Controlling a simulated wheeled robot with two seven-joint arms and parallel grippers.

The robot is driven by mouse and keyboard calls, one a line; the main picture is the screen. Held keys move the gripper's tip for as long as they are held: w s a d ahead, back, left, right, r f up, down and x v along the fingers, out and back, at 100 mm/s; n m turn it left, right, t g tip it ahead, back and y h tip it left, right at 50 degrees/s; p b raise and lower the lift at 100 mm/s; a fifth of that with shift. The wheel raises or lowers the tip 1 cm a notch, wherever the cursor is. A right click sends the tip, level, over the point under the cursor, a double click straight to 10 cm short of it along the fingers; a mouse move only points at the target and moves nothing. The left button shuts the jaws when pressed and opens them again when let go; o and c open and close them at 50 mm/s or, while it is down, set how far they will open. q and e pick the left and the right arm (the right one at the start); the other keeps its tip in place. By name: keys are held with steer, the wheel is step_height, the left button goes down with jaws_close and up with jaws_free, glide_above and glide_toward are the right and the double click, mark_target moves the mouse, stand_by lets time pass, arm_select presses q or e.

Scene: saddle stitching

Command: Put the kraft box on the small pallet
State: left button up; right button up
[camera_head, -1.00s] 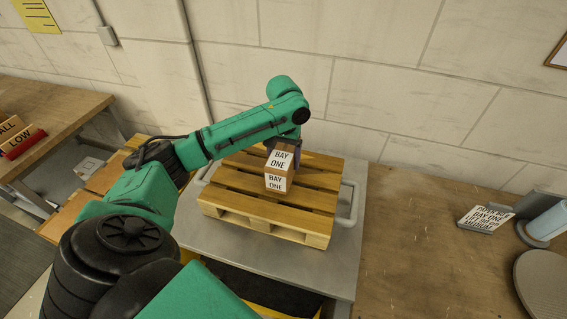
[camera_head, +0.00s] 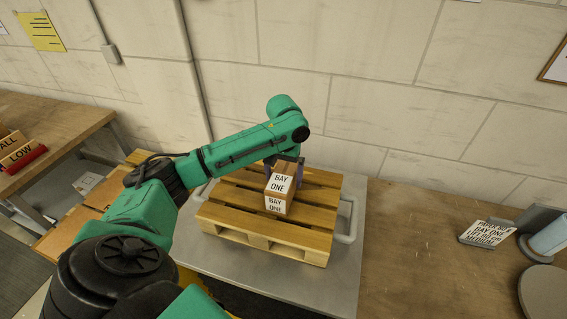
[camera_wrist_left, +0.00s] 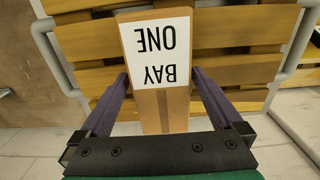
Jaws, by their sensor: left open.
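My left gripper (camera_head: 284,168) is at the box's far end. In the left wrist view the same box (camera_wrist_left: 163,108) lies between the two purple fingers of the gripper (camera_wrist_left: 161,75). The fingers are open, with a gap visible on each side of the box. The box's underside is hidden. My right gripper is not in view.
The pallet rests on a grey cart (camera_head: 347,258) with side handles. A wooden bench (camera_head: 420,245) at right carries a sign (camera_head: 487,232) and a blue-white roll (camera_head: 550,237). A left bench (camera_head: 70,125) holds lettered blocks (camera_head: 18,153). A wall stands behind.

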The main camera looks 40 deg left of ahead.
arm_select(q)
step_height(320, 180, up, 7)
steer(key=shift+d+r+b, duration=0.1)
steer(key=shift+r+b, duration=0.05)
steer(key=shift+b, duration=0.9)
step_height(320, 180, up, 2)
steer(key=shift+r+p, duration=0.25)
steer(key=shift+p, duration=0.25)
